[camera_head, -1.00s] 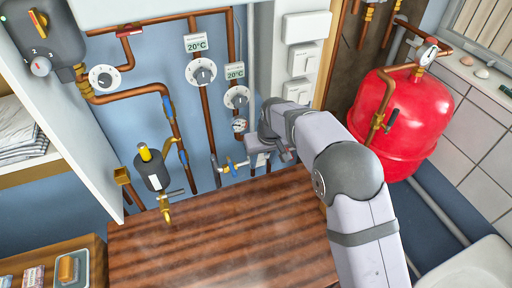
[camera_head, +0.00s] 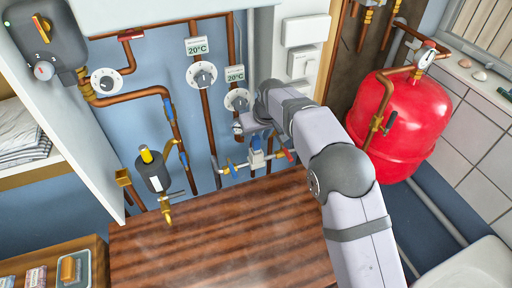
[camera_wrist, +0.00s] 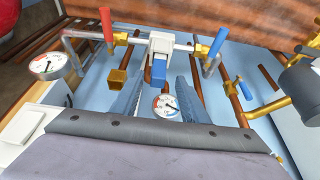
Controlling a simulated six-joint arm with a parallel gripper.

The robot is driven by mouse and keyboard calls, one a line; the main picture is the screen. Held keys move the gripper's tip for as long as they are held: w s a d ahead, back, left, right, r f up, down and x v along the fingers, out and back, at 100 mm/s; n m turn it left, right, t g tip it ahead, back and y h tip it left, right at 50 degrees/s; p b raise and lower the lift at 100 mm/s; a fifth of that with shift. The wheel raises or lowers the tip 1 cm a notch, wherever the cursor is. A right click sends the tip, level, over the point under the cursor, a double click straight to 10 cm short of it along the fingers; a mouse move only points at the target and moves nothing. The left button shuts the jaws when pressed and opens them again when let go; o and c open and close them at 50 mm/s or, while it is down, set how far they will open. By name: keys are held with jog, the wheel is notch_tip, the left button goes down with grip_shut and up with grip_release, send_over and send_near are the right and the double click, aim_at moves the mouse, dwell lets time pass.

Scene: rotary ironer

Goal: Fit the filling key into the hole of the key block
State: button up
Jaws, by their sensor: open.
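The key block (camera_head: 257,158) is the white block in the middle of the low pipe run; it also shows in the wrist view (camera_wrist: 160,44). A blue piece (camera_wrist: 158,70), which looks like the filling key, sits at the block's near face. How deep it sits cannot be told. My gripper (camera_wrist: 160,88) is open, with one finger on each side, just short of the blue piece. Nothing shows held between the fingers. In the head view my wrist is above the block, and the fingertips are not clearly visible.
A red handle (camera_wrist: 107,25) and a blue handle (camera_wrist: 216,42) flank the block. A round gauge (camera_wrist: 165,105) shows between the fingers. A black and brass fitting (camera_head: 152,172) stands left. The red tank (camera_head: 400,110) is right. The wooden top (camera_head: 215,240) is clear.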

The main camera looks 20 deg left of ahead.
aim_at(256, 148)
jog(key=shift+p+x, duration=1.5)
jog(key=shift+x, duration=1.05)
jog(key=shift+d, duration=0.2)
grip_shut()
